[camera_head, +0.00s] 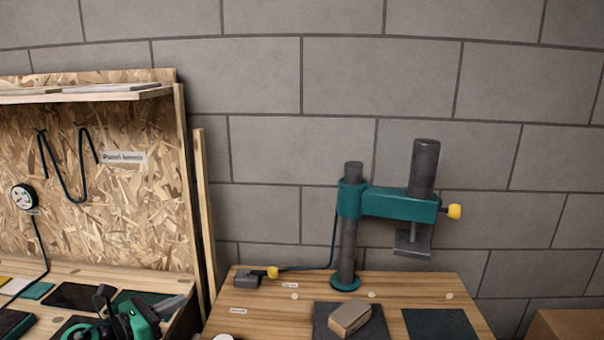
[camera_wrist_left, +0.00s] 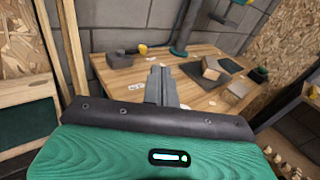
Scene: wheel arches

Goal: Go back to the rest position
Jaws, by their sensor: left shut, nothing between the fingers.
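My left gripper (camera_head: 180,300) shows at the lower left of the head view, in front of the left bench and pointing right. Its grey fingers are together, with nothing between them. In the left wrist view the closed fingers (camera_wrist_left: 160,72) stand in front of the wooden table, beyond my green and black wrist housing. They look apart from the table and the things on it. My right gripper is in neither view.
A wooden table (camera_head: 270,318) carries a green press (camera_head: 385,200), a tan block (camera_head: 350,317) on a dark mat, and a small grey box (camera_head: 247,279). A chipboard-backed bench (camera_head: 100,225) with a gauge (camera_head: 23,197) stands left. A brown box (camera_head: 565,325) is lower right.

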